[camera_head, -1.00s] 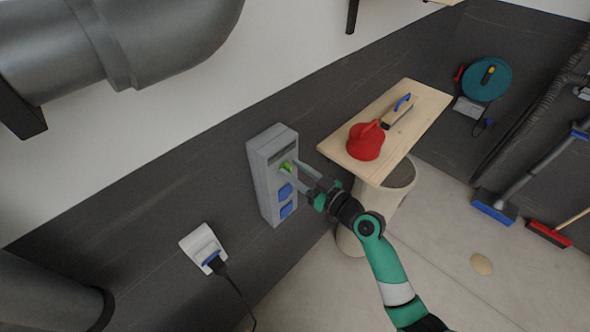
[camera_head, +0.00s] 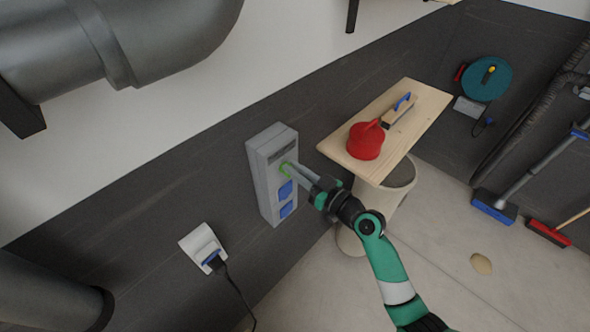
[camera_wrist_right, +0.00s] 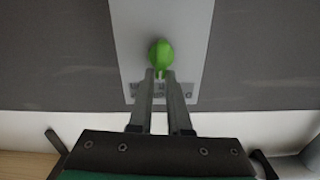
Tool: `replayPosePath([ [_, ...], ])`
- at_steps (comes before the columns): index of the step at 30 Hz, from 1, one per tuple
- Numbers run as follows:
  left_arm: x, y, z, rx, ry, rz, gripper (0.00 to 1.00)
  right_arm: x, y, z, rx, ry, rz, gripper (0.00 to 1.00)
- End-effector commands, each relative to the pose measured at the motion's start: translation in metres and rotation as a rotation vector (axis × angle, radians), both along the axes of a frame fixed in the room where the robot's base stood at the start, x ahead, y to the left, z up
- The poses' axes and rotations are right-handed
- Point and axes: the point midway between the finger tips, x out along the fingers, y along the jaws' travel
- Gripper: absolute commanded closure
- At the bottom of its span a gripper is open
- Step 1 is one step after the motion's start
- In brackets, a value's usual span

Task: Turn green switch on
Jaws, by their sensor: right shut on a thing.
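The green switch (camera_head: 285,168) is on the front of a grey wall-mounted box (camera_head: 262,180), above two blue sockets (camera_head: 286,200). In the right wrist view the switch (camera_wrist_right: 161,54) is a rounded green knob on the light grey panel. My right gripper (camera_head: 291,169) reaches it from the lower right. Its two fingers (camera_wrist_right: 159,74) are close together on the lower part of the knob and hide some of it. My left gripper does not show.
A wooden board (camera_head: 430,108) with a red container (camera_head: 366,141) and a blue-handled tool (camera_head: 403,103) lies to the right, over a pale round bin (camera_head: 400,180). A white socket with a plugged-in cable (camera_head: 204,246) is on the wall at lower left.

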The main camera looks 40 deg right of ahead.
Motion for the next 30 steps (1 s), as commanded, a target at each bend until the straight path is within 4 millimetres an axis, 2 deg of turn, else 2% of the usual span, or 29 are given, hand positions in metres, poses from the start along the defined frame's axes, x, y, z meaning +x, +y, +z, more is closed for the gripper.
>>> replayPosePath([
  [30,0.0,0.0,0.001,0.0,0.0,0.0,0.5,0.0,-0.016,-0.008,0.916,0.013,-0.001,1.0],
])
